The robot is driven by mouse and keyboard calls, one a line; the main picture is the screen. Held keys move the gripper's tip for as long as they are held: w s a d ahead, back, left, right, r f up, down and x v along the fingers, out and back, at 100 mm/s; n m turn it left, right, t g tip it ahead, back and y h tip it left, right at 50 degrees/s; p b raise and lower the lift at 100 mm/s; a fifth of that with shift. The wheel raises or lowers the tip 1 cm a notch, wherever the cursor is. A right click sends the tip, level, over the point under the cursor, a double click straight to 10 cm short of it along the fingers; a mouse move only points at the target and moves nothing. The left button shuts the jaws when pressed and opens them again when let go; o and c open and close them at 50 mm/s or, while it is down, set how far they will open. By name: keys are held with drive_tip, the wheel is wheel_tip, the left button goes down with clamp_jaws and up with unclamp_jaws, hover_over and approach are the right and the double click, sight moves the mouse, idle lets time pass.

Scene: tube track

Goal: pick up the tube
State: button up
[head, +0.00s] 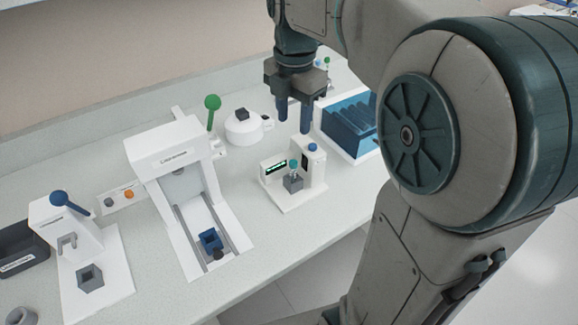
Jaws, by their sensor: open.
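A small tube (294,168) with a teal cap stands upright in a dark grey block holder (293,183). The holder is on a white device (291,204) with a green-lit display on the bench. My gripper (293,122) points down with its two fingers apart and nothing between them. In the picture it is above the tube and apart from it. The lower part of the tube is hidden in the holder.
A blue-topped post (312,153) stands right of the tube. A white-framed blue rack (349,125) is farther right. Left are a white press with a green-knobbed lever (212,104), a round white device (243,126), and a blue-knobbed station (72,238). Bare bench (262,215) lies between.

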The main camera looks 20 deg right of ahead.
hover_over(293, 162)
wheel_tip(293, 162, down, 8)
drive_tip(key=shift+w+r, duration=0.1)
drive_tip(key=shift+f, duration=3)
drive_tip(key=c, duration=0.9)
drive_tip(key=shift+r, duration=0.1)
wheel_tip(293, 162, up, 10)
drive_tip(key=shift+f, duration=0.1)
